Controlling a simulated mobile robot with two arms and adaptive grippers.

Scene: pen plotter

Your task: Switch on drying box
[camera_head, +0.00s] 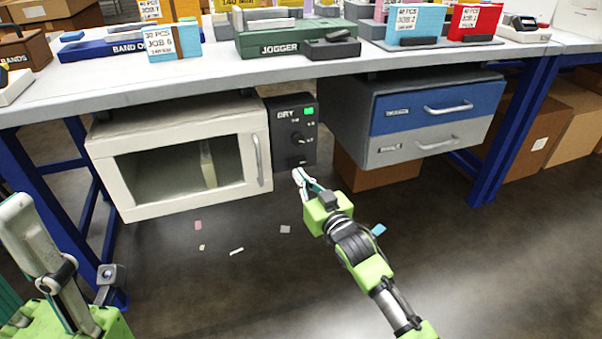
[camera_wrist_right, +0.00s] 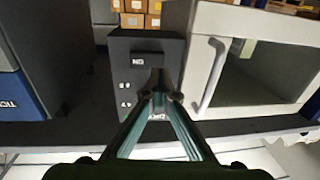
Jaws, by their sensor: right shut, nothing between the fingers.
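The drying box (camera_head: 185,160) is a white cabinet hung under the table, its windowed door shut, with a vertical handle (camera_head: 257,158). To its right is a dark control panel (camera_head: 290,150) marked DRY, with a green square (camera_head: 308,111) at its top right and a dark knob (camera_head: 297,137). My right gripper (camera_head: 299,173) is shut and empty, just below the panel in the head view. In the right wrist view its fingertips (camera_wrist_right: 160,80) overlap the panel (camera_wrist_right: 137,65), which appears upside down.
A blue and grey drawer unit (camera_head: 425,118) hangs right of the panel. The tabletop (camera_head: 215,62) above holds several job boxes and a green jogger. Blue table legs (camera_head: 515,130) stand at the sides. Small scraps lie on otherwise clear floor (camera_head: 240,285).

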